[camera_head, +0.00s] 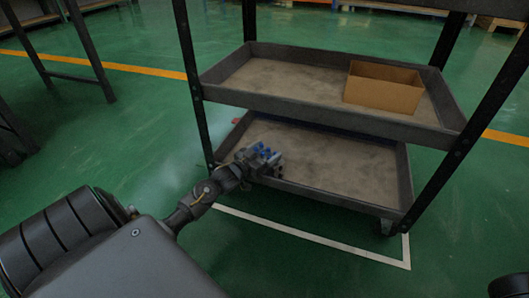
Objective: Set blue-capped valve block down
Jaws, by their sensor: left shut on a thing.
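The blue-capped valve block (264,158) is a small grey block with several blue caps. It is at the left front part of the cart's lower shelf (340,163). My left gripper (246,164) is shut on it, and the arm reaches in from the lower left. The fingers are small and partly hidden by the wrist and the block. I cannot tell whether the block touches the shelf floor. My right gripper is not in view.
The dark cart's middle shelf (290,80) lies above the lower one and holds an open cardboard box (384,88). A cart post (193,80) stands close to my left arm. The lower shelf is bare to the right of the block. White tape (300,233) marks the green floor.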

